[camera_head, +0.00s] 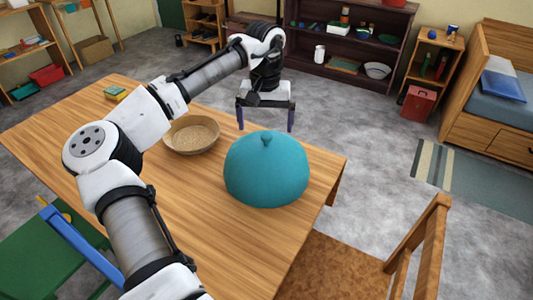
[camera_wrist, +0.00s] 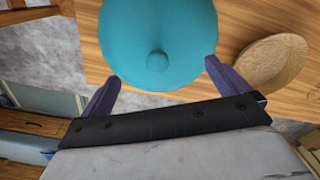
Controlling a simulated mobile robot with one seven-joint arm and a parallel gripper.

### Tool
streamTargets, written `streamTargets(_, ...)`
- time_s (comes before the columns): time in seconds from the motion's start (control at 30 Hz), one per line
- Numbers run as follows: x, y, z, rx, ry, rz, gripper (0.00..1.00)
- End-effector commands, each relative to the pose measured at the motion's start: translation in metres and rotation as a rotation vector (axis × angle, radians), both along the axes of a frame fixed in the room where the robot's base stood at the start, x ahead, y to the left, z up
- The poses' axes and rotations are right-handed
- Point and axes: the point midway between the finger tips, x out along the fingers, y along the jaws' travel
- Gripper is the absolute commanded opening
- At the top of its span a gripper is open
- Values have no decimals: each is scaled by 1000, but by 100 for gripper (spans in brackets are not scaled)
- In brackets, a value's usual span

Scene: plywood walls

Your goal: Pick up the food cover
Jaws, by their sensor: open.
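The food cover (camera_head: 266,172) is a teal dome with a small knob on top. It stands on the wooden table (camera_head: 200,232) near the right edge in the head view. In the wrist view the food cover (camera_wrist: 158,45) fills the upper middle, with its knob facing the camera. My gripper (camera_head: 265,122) is open and empty. In the head view it hangs behind the cover, apart from it. In the wrist view my gripper's two purple fingers (camera_wrist: 158,80) are spread wide, and the knob shows between them.
A woven basket (camera_head: 192,134) stands on the table left of the cover. A small green and yellow block (camera_head: 115,92) lies farther back. A wooden chair (camera_head: 350,262) is at the front right and a green chair (camera_head: 45,245) at the left.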

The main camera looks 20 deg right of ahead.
Motion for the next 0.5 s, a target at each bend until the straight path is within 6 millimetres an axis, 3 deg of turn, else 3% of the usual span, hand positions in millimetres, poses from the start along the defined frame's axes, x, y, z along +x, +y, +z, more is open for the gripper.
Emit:
streamTargets(0.3,-4,-1,-40,2,0,0,100)
streamTargets(0.5,-4,-2,-52,0,-1,0,100)
